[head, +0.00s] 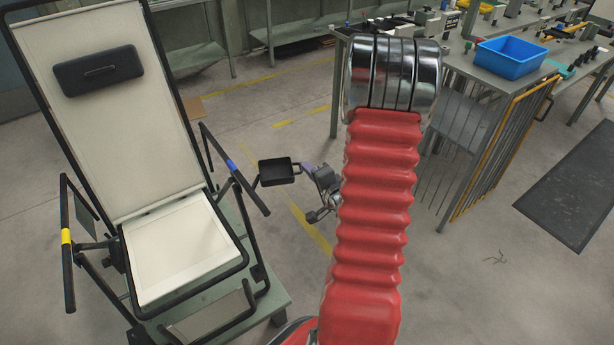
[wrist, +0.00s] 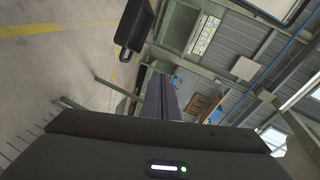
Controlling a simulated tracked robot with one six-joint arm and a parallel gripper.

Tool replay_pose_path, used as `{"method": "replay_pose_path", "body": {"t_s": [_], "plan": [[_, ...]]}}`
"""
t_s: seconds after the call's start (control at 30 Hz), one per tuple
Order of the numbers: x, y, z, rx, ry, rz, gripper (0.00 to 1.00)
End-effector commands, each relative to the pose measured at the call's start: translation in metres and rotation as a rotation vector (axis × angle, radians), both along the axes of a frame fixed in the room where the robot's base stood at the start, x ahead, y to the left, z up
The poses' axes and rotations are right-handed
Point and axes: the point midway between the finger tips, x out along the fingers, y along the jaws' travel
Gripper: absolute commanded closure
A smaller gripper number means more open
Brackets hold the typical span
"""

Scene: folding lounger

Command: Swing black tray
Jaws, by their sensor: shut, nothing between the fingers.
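The small black tray (head: 275,172) sits beside the lounger's right-hand armrest (head: 236,170) in the head view, with a small dark piece at its right end. In the wrist view the black tray (wrist: 134,25) shows at the top, left of the finger line. My gripper (head: 308,167) is just right of the tray in the head view, partly hidden behind my red arm. In the wrist view my gripper (wrist: 160,88) has its dark fingers together with nothing between them. The tips look close to the tray; I cannot tell whether they touch it.
The cream folding lounger (head: 105,150) with a black headrest cushion (head: 98,71) stands on a green-grey platform (head: 270,290) at left. A workbench (head: 470,75) with a blue bin (head: 510,57) stands at the right. The floor between is open, with yellow lines.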

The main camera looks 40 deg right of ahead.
Motion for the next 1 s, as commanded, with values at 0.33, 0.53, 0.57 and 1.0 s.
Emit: {"method": "replay_pose_path", "body": {"t_s": [0.33, 0.53, 0.57, 1.0], "plan": [[-0.044, 0.005, -0.054, 0.258, 0.110, -0.190, 1.00], [-0.043, 0.006, -0.054, 0.264, 0.104, -0.189, 1.00], [-0.043, 0.006, -0.054, 0.264, 0.104, -0.189, 1.00], [-0.034, -0.003, -0.064, 0.261, 0.104, -0.186, 1.00]]}}
